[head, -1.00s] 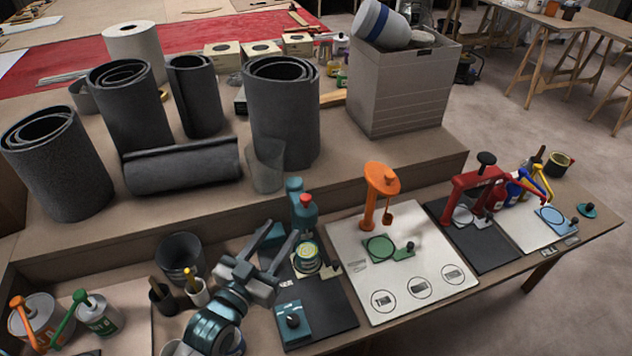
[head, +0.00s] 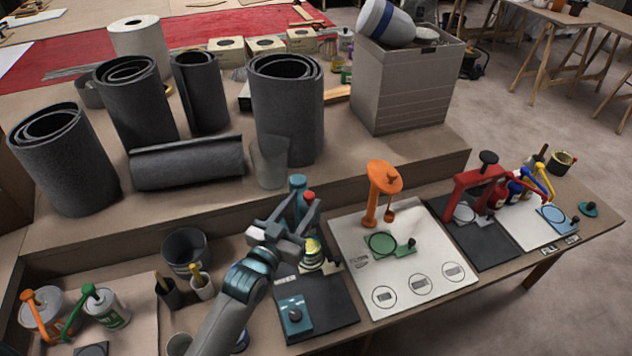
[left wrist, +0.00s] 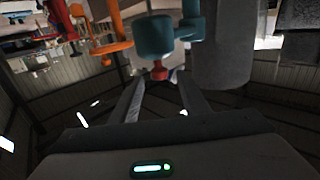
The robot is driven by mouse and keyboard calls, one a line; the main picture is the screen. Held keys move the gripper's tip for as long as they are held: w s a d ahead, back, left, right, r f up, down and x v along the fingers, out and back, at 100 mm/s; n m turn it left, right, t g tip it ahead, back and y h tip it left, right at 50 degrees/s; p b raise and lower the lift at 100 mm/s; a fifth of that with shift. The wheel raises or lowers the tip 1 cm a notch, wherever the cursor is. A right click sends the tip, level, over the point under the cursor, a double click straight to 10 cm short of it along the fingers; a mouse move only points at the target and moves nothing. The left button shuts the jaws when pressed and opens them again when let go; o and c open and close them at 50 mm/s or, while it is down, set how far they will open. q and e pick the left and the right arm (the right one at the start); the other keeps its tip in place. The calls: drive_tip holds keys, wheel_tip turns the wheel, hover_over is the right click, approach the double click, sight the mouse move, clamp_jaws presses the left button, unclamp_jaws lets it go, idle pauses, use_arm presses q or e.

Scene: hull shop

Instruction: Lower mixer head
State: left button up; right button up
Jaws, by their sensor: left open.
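The teal mixer (head: 298,183) stands at the back of a dark mat (head: 330,310), with a red knob (head: 309,196) near its top. A small can (head: 312,252) stands on the mat below it. My left gripper (head: 299,204) is open and empty in front of the mixer and partly hides it. In the left wrist view the teal mixer head (left wrist: 158,35) and red knob (left wrist: 158,70) lie just beyond and between the open fingertips (left wrist: 161,78). I cannot tell whether they touch. My right gripper is not in view.
An orange stand (head: 383,190) on a white board (head: 400,245) is right of the mixer. A red press (head: 468,185) stands farther right. A dark bucket (head: 185,250) and cups (head: 202,285) are left of my arm.

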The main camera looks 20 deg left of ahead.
sight(309, 194)
use_arm(q)
drive_tip(key=w, duration=0.3)
drive_tip(key=shift+w+d+r, duration=0.1)
drive_tip(key=shift+w+d, duration=0.05)
drive_tip(key=shift+d, duration=0.15)
drive_tip(key=w, duration=0.2)
drive_tip(key=w+p, duration=0.1)
drive_tip(key=shift+w+d, duration=0.15)
drive_tip(key=shift+d, duration=0.15)
drive_tip(key=shift+w+d, duration=0.15)
drive_tip(key=shift+w, duration=0.4)
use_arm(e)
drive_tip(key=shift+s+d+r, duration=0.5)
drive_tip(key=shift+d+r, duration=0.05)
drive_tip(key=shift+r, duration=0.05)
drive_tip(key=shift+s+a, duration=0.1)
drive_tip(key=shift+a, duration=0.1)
use_arm(q)
drive_tip(key=c, duration=1.1)
drive_tip(key=shift+f, duration=0.2)
clamp_jaws()
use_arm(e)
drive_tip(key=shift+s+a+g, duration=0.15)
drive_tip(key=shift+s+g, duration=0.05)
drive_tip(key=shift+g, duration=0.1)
